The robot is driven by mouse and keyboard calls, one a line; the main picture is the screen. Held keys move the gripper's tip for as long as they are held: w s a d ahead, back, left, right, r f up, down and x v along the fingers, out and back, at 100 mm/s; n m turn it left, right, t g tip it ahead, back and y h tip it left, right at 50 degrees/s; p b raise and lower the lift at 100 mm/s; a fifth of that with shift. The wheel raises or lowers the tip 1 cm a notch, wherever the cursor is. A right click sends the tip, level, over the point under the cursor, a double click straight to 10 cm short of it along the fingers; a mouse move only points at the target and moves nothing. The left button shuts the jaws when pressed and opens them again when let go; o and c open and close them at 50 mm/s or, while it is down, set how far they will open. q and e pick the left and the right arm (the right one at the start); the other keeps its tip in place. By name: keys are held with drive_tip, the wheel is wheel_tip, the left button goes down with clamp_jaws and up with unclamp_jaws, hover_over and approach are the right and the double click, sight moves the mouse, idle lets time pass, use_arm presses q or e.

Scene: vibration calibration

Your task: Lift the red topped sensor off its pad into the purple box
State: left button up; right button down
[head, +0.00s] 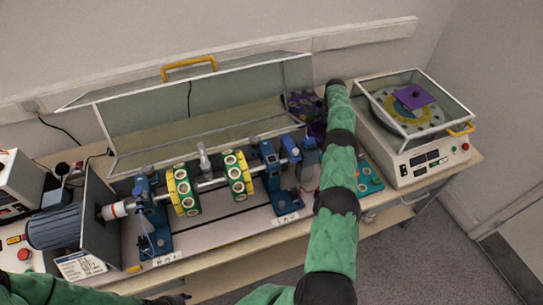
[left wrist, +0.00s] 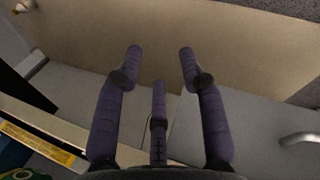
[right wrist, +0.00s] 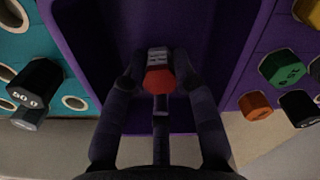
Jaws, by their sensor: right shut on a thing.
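The red topped sensor (right wrist: 160,78) shows in the right wrist view as a red cap on a grey, marked body. My right gripper (right wrist: 158,82) is shut on it. The sensor is over the inside of the purple box (right wrist: 110,30), whose walls rise around it; I cannot tell whether it touches the floor. In the head view my right gripper (head: 300,104) is at the back of the bench, and my green arm hides much of the box there. My left gripper (left wrist: 160,65) is open and empty in the left wrist view, over the bench's front edge. The sensor's pad cannot be made out.
A shaft rig with yellow-green discs (head: 184,190) and a blue motor (head: 55,228) fills the bench's middle and left. A raised clear guard (head: 200,110) stands behind it. A teal weight rack (head: 370,178) and a lidded balancing machine (head: 415,125) are at right.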

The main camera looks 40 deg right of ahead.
drive_tip(key=shift+f+b, duration=0.35)
drive_tip(key=shift+b, duration=0.1)
drive_tip(key=c, duration=0.9)
unclamp_jaws()
drive_tip(key=shift+r+p, duration=0.95)
drive_tip(key=shift+r, duration=1.55)
wheel_tip(320, 180, up, 8)
drive_tip(key=shift+f, duration=0.25)
drive_tip(key=shift+a, duration=0.1)
